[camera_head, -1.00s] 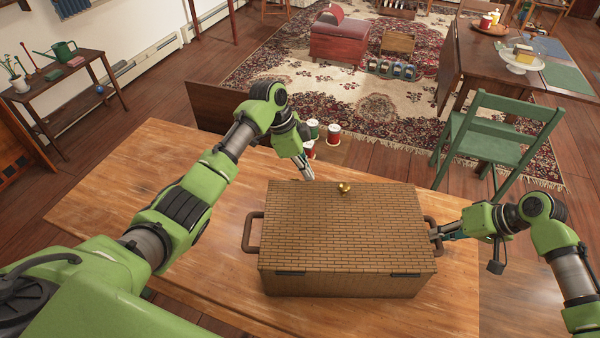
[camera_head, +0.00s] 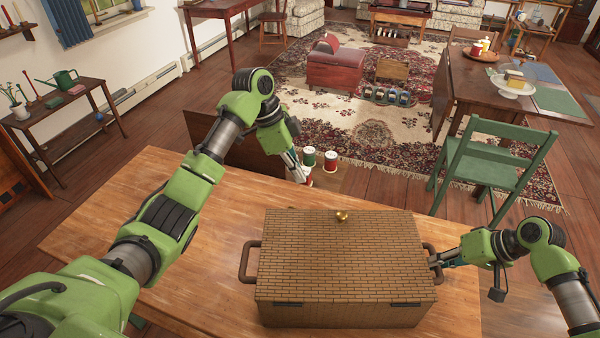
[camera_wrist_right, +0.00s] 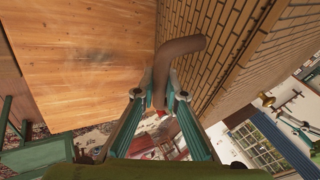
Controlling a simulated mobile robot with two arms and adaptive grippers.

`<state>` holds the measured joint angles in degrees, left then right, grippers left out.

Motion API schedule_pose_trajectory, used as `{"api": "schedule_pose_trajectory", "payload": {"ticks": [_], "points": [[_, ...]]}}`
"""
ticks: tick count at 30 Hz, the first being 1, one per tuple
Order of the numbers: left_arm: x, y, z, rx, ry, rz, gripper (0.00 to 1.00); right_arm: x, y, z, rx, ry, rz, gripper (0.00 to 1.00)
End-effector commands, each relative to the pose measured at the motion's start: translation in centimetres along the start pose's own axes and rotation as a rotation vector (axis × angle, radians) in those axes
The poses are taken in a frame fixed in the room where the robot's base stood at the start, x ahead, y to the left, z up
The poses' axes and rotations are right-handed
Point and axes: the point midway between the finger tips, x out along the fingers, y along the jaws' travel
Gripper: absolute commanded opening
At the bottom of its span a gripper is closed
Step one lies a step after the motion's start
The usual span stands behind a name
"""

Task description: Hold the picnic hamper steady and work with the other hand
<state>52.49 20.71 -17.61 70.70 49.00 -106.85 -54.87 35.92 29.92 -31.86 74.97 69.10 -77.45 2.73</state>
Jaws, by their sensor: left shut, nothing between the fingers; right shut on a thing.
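The picnic hamper (camera_head: 345,265) is a brown woven box with its lid closed, on the wooden table. A small brass knob (camera_head: 342,216) is on the far edge of its lid. A brown handle stands out on each side. My right gripper (camera_head: 437,262) is shut on the right handle (camera_head: 428,250); the handle also shows between the fingers in the right wrist view (camera_wrist_right: 178,55). My left gripper (camera_head: 303,180) is shut and empty, beyond the hamper's far left side, by the table's far edge and apart from the hamper.
The wooden table (camera_head: 150,215) is clear to the left of the hamper. Several red and green spools (camera_head: 330,160) stand on a low surface beyond the table's far edge. A green chair (camera_head: 490,165) is at the right, beside a darker table (camera_head: 480,85).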

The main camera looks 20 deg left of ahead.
Motion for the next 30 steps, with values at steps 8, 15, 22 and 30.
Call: {"api": "schedule_pose_trajectory", "payload": {"ticks": [8, 15, 22, 30], "points": [[0.0, 0.0, 0.0, 0.000, 0.000, 0.000, 0.00, 0.0, -0.1, 0.0, 0.000, 0.000, -0.001, 0.31], [0.1, 0.0, 0.0, 0.000, 0.000, 0.000, 0.00, -0.2, -0.1, 0.0, -0.001, 0.000, -0.001, 0.31], [0.1, 0.0, 0.0, 0.000, 0.000, 0.000, 0.00, -3.6, 0.1, -0.1, -0.001, 0.004, 0.002, 0.31], [0.1, 0.0, 0.0, 0.000, 0.000, 0.000, 0.00, -9.2, 0.1, -0.1, 0.000, 0.002, 0.001, 0.31]]}}
